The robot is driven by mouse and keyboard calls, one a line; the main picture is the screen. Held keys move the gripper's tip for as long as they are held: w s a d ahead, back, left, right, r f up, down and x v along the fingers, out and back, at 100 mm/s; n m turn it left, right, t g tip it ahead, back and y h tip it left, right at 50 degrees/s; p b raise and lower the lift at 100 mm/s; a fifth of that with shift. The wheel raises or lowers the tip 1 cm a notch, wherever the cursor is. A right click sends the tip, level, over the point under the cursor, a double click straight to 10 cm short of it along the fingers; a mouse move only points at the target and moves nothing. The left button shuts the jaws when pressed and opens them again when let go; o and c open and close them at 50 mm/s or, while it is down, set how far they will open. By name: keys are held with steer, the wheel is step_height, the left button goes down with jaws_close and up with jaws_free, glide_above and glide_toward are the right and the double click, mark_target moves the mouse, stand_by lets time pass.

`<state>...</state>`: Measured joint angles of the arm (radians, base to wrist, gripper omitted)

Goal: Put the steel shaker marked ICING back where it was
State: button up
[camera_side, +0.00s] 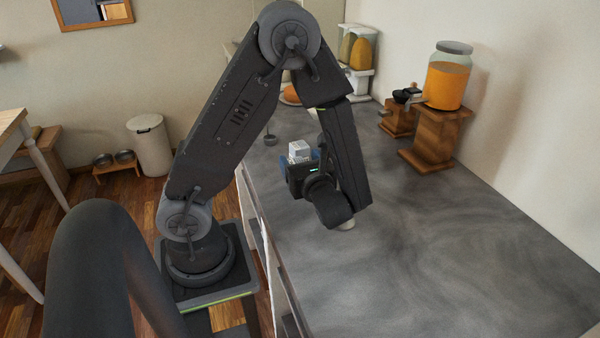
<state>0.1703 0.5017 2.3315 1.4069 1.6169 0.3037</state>
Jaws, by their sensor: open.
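My gripper (298,180) hangs low over the grey counter, at the end of the bent arm. Its body and a small green light show, but the fingers are mostly hidden. A small pale, silvery object (299,149) shows just behind the gripper, with something blue (286,160) beside or under it. I cannot tell whether the gripper touches them. A pale round bit (346,224) shows below my wrist, mostly hidden. No ICING lettering can be read, so I cannot tell which of these, if any, is the steel shaker.
A small dark cup-like item (270,139) stands near the counter's left edge. A wooden stand (433,140) with an orange-filled jar (447,80), a wooden grinder (398,118) and a white dispenser (358,60) line the wall. The near right counter (460,250) is clear.

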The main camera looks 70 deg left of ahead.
steer(key=s+d+r+n+g+h, duration=0.25)
steer(key=s+d+n+h, duration=0.35)
steer(key=n+h, duration=0.35)
steer(key=w+d+r+n+t+h, duration=0.1)
steer(key=d+r+n+t+h, duration=0.7)
steer(key=d, duration=0.3)
steer(key=shift+r, duration=0.65)
